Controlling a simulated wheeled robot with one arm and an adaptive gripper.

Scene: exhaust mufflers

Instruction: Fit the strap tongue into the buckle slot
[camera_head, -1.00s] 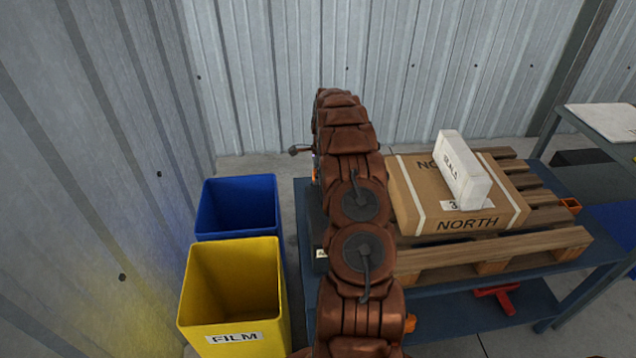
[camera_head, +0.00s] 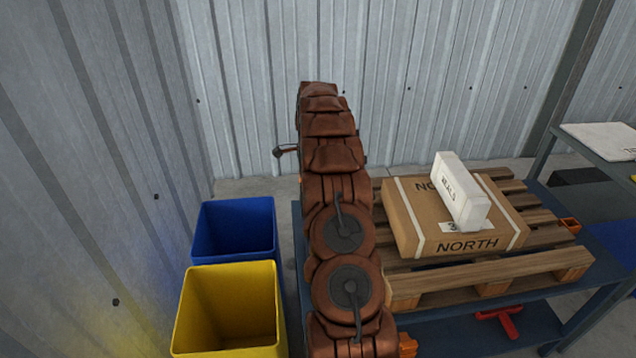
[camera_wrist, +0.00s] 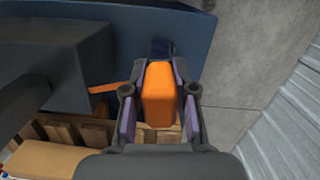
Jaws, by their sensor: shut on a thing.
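In the wrist view my gripper (camera_wrist: 160,95) is shut on an orange block-shaped piece (camera_wrist: 160,90), which seems to be the strap tongue; its purple finger pads press on both sides of it. A thin orange strip (camera_wrist: 108,87) shows to its left; I cannot tell whether it joins the held piece. A small dark blue part (camera_wrist: 160,48) lies just beyond the piece's far end. My arm hides the gripper and held piece there.
A wooden pallet (camera_head: 545,262) on a blue table (camera_head: 455,322) carries a carton (camera_head: 408,222) with a white box (camera_head: 462,190) on top. Blue (camera_head: 235,228) and yellow (camera_head: 228,310) bins stand left. A dark grey block (camera_wrist: 50,70) is left of the gripper.

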